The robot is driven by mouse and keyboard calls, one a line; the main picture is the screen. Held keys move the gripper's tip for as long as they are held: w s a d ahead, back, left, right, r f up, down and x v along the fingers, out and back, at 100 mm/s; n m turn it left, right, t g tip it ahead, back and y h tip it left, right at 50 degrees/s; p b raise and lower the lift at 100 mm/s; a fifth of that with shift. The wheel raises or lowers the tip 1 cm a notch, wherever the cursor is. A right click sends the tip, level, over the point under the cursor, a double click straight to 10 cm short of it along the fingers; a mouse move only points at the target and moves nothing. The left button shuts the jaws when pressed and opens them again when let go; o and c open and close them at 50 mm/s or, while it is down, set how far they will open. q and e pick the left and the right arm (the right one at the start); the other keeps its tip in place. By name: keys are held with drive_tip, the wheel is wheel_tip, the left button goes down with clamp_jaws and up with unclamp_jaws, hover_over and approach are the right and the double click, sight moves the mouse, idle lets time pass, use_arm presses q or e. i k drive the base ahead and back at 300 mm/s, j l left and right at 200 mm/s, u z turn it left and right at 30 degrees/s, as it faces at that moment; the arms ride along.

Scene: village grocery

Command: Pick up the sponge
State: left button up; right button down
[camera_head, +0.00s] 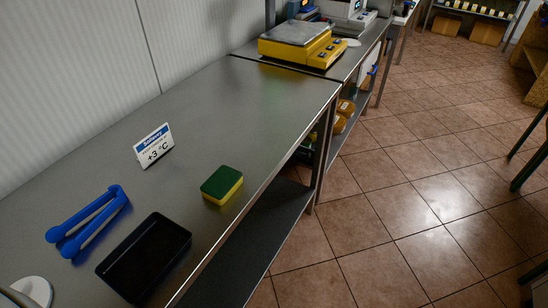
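A sponge (222,184) with a dark green top and yellow sides lies flat on the steel counter, close to its front edge. Nothing touches it. Neither of my grippers shows in the head view.
On the steel counter (250,110) are a black tray (178,238), blue tongs (90,222) and a small sign (154,146). A yellow scale (300,44) stands at the far end. A white wall rises behind. A lower shelf (262,225) runs underneath. The tiled floor (400,200) at right is open.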

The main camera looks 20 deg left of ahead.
sight(225, 180)
drive_tip(key=j+u, duration=0.15)
drive_tip(key=u, duration=0.7)
drive_tip(key=k+j, duration=0.05)
